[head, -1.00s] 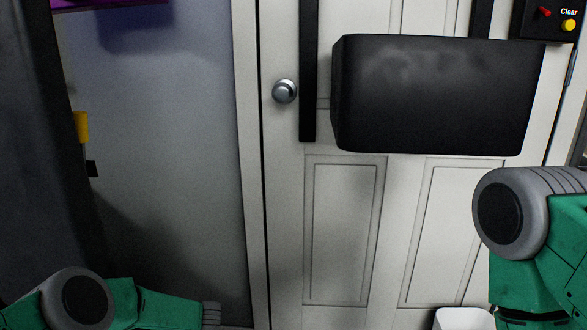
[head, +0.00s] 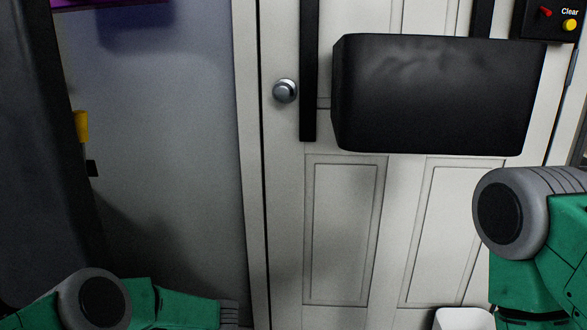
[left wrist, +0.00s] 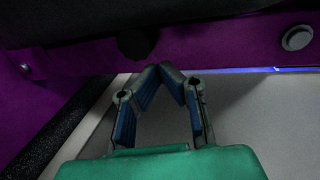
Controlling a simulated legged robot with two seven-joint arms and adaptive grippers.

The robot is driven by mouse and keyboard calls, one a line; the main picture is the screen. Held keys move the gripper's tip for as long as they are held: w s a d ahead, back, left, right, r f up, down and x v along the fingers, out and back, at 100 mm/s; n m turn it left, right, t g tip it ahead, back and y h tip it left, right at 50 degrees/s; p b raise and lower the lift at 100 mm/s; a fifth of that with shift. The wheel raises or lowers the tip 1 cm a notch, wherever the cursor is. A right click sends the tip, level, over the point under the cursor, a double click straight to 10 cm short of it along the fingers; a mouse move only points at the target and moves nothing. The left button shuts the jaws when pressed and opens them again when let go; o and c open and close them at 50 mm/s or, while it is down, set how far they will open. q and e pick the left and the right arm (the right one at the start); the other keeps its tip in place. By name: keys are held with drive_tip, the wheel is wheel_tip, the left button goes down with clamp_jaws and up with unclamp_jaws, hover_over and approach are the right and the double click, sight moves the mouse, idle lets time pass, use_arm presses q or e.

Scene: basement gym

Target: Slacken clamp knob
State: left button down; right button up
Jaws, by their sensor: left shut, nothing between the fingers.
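My left gripper (left wrist: 160,72) shows in the left wrist view, with its blue-padded fingers drawn together at the tips and nothing between them. Just beyond and above the tips is a dark round knob-like shape (left wrist: 138,42) on a purple beam (left wrist: 220,45). It is dim, and I cannot tell whether the fingertips touch it or whether it is the clamp knob. A pale round button-like piece (left wrist: 297,38) sits at the beam's right end. In the head view my left forearm is low at the left, its gripper out of frame. My right gripper is out of view.
A black padded block (head: 435,95) stands before a white door with a round door knob (head: 285,91). A control box (head: 550,20) with a yellow button is at upper right. A white bin (head: 462,319) shows at the bottom. A dark upright (head: 40,150) stands at left.

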use_arm(q)
drive_tip(key=shift+d, duration=0.95)
drive_tip(key=s+a, duration=0.3)
drive_tip(key=a, duration=0.3)
drive_tip(key=shift+a+f, duration=0.2)
drive_tip(key=shift+f, duration=0.05)
drive_tip(key=shift+w+d, duration=0.1)
drive_tip(key=shift+w, duration=0.25)
idle(0.5)
drive_tip(key=shift+w, duration=1.05)
drive_tip(key=shift+d+f, duration=0.1)
drive_tip(key=shift+f, duration=0.05)
